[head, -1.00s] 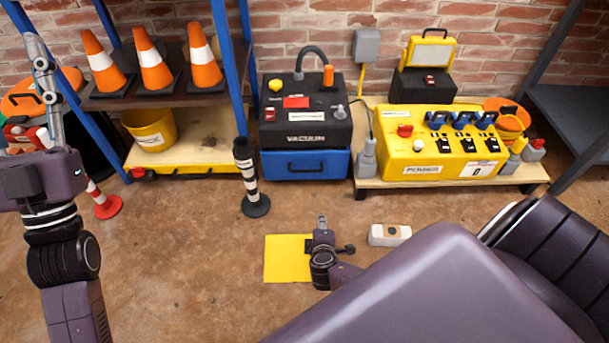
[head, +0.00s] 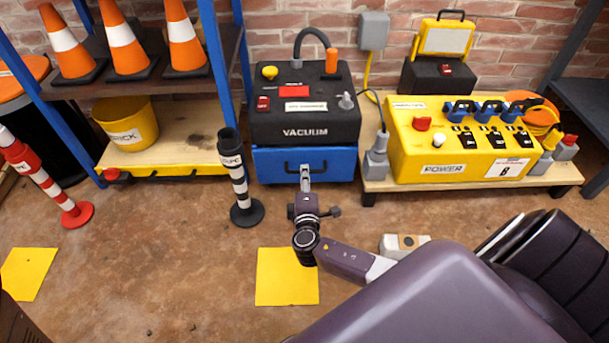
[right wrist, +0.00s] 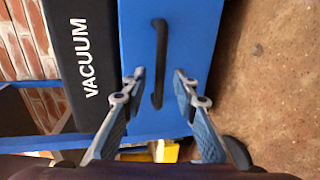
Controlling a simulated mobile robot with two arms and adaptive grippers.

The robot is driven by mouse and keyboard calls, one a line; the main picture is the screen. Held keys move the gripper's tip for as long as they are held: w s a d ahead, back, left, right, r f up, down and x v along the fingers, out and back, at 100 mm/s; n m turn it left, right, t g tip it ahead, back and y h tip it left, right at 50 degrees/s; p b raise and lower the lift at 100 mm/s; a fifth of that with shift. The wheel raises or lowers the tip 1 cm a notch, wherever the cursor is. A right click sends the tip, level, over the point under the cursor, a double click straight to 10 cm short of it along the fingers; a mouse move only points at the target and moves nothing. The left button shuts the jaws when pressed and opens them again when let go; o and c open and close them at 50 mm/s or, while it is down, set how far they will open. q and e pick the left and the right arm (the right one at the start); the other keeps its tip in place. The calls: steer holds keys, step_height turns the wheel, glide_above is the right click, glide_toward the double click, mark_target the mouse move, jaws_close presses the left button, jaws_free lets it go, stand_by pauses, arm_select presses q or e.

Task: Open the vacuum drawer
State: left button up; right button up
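The vacuum (head: 305,110) is a black box labelled VACUUM on top of a blue drawer (head: 334,165) with a black handle. The drawer looks shut. My right gripper (head: 305,170) is in front of the drawer, close to the handle. In the right wrist view, my right gripper (right wrist: 160,85) is open, its fingers on either side of the lower part of the black handle (right wrist: 159,45). I cannot tell whether the fingers touch the handle. My left gripper does not show in the head view now.
A black-and-white post (head: 238,180) stands left of the drawer. The yellow power box (head: 410,150) sits on a low wooden pallet to the right. A white block (head: 392,242) and yellow floor squares (head: 270,285) lie on the floor.

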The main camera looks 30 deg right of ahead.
steer(key=shift+b+x, duration=0.5)
steer(key=shift+x, duration=1.1)
jaws_close()
